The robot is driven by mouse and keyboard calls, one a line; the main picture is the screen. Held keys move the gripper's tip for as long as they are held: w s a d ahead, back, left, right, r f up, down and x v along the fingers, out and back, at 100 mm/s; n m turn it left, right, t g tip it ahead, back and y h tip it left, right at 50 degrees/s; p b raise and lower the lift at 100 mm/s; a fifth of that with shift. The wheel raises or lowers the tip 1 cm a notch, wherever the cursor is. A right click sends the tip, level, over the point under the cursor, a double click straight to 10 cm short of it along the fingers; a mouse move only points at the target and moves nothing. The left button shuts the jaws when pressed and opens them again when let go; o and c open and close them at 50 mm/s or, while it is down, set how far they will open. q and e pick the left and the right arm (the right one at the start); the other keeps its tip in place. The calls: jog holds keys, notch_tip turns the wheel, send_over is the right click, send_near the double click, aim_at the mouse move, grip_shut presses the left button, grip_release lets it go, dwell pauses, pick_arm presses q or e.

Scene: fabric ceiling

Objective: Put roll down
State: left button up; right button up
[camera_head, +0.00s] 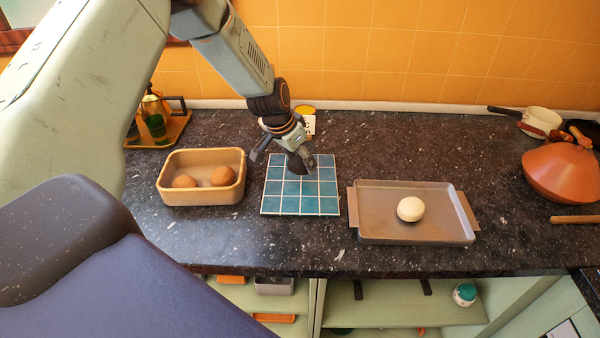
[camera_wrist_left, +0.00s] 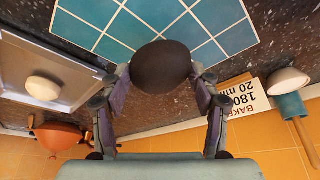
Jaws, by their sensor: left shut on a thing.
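My left gripper (camera_head: 297,160) hangs over the back part of a blue tiled mat (camera_head: 300,206). In the left wrist view its fingers (camera_wrist_left: 160,84) are shut on a dark brown roll (camera_wrist_left: 160,66), which is in front of the mat (camera_wrist_left: 225,18). Two brown rolls (camera_head: 222,176) lie in a tan box (camera_head: 201,196) left of the mat. A pale roll (camera_head: 410,209) sits on a grey tray (camera_head: 380,225) at the right. My right gripper is not in view.
An orange lidded pot (camera_head: 562,172) and a white pan (camera_head: 540,122) are at the right. Mat's front half is clear.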

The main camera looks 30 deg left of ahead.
aim_at(297, 169)
pick_arm(q)
jog(key=f, duration=0.1)
jog(key=f+b, duration=0.1)
jog(key=f, duration=0.1)
jog(key=shift+s+a+f, duration=0.15)
jog(key=shift+a+f, duration=0.05)
jog(key=shift+f, duration=0.05)
jog(key=shift+d+f, duration=0.15)
jog(key=shift+f, duration=0.05)
jog(key=shift+w+d, duration=0.15)
jog(key=shift+w, duration=0.1)
jog(key=shift+s+a+f+b, duration=0.2)
jog(key=shift+a+b, duration=0.05)
jog(key=shift+b, duration=0.1)
jog(key=o, duration=0.9)
jog(key=shift+r, duration=0.1)
jog(key=o, duration=0.3)
jog(key=shift+w+d, duration=0.2)
jog(key=shift+o, duration=0.2)
jog(key=shift+s+a, duration=0.15)
